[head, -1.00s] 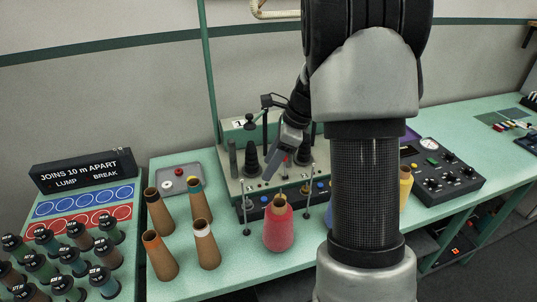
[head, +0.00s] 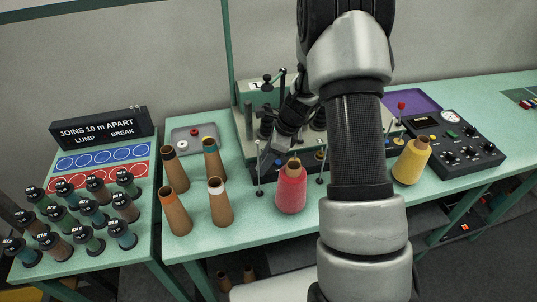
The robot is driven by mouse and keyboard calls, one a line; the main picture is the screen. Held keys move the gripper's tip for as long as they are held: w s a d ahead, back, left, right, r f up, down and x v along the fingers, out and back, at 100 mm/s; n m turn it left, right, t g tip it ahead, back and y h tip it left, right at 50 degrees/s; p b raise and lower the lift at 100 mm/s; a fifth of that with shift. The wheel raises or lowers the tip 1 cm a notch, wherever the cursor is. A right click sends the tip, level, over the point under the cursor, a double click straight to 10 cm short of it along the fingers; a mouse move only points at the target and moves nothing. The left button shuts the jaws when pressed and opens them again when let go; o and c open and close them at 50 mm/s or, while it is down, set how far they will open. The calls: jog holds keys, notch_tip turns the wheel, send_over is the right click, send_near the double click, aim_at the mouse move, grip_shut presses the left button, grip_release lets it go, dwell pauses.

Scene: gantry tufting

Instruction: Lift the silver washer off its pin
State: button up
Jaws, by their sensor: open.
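My gripper (head: 266,161) hangs tilted down at the front of the green machine (head: 243,122), behind and to the left of the red yarn cone (head: 291,190). Its jaws are open, but the fingertips are small and partly merge with the dark parts behind. I cannot make out the silver washer or its pin; my gripper and arm cover part of the machine front. Thin upright posts with small knobs stand along that front, one (head: 259,180) just below my gripper.
Several brown cones (head: 176,212) stand at the left. A grey tray (head: 177,135) holds a red and a whitish piece. A yellow cone (head: 412,162) and black control box (head: 455,142) are right of my arm.

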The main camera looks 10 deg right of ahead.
jog(key=c, duration=1.2)
jog(key=shift+o, duration=0.2)
jog(key=shift+r+p, duration=2.05)
jog(key=shift+r, duration=0.5)
jog(key=shift+r+p, duration=0.35)
jog(key=shift+r, duration=0.75)
